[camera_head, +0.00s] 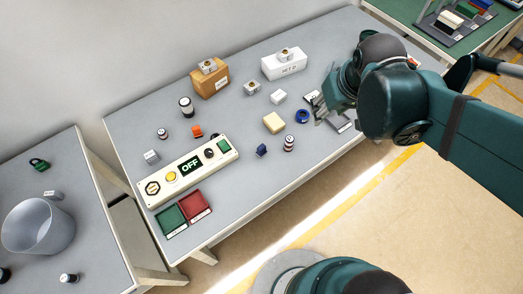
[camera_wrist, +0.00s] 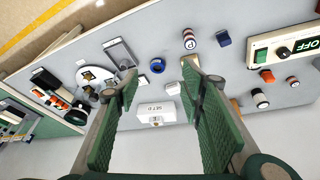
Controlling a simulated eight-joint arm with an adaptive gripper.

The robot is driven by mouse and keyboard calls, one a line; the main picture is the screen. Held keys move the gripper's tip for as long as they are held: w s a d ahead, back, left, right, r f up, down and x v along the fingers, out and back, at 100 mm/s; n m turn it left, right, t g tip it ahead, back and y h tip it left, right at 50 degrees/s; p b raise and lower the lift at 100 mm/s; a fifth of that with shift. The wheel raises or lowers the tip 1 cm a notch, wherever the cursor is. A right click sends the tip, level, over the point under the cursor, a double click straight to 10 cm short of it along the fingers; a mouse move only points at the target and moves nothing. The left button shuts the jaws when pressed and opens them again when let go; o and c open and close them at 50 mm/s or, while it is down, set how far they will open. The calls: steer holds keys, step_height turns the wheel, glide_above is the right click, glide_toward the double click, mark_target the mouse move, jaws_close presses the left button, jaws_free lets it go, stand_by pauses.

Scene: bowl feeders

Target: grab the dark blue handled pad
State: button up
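A small dark blue block-like piece (camera_head: 262,150) lies on the grey table, left of a striped cylinder; it may be the handled pad, but its handle is too small to make out. It also shows in the wrist view (camera_wrist: 224,39), beyond and right of my right-hand finger. My gripper (camera_wrist: 160,78) is open, its two green fingers spread with nothing between the tips. In the head view my gripper (camera_head: 326,108) is above the table's right part, well right of the dark blue piece, partly hidden by my arm.
A blue ring (camera_head: 302,115), a cream block (camera_head: 274,122) and the striped cylinder (camera_head: 289,143) lie between my gripper and the dark blue piece. A panel reading OFF (camera_head: 190,167) is to the left. A white box (camera_head: 284,64) stands at the back. A rack (camera_head: 440,24) is on the green table.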

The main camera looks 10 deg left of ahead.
steer(key=w+a+f+n+g, duration=0.2)
steer(key=a+f+n, duration=0.2)
steer(key=a+f, duration=0.65)
steer(key=n+g+h+b, duration=0.1)
steer(key=n+g, duration=0.1)
glide_above(261, 147)
steer(key=f, duration=0.7)
steer(key=shift+w+f, duration=0.2)
steer(key=shift+w, duration=0.05)
steer(key=shift+f, duration=0.1)
steer(key=shift+f, duration=0.1)
steer(key=shift+s+f, duration=0.1)
steer(key=shift+f, duration=1.1)
steer(key=shift+f+b, duration=0.8)
steer(key=shift+f, duration=1.8)
steer(key=shift+s, duration=0.1)
steer(key=shift+c, duration=0.2)
steer(key=c, duration=0.9)
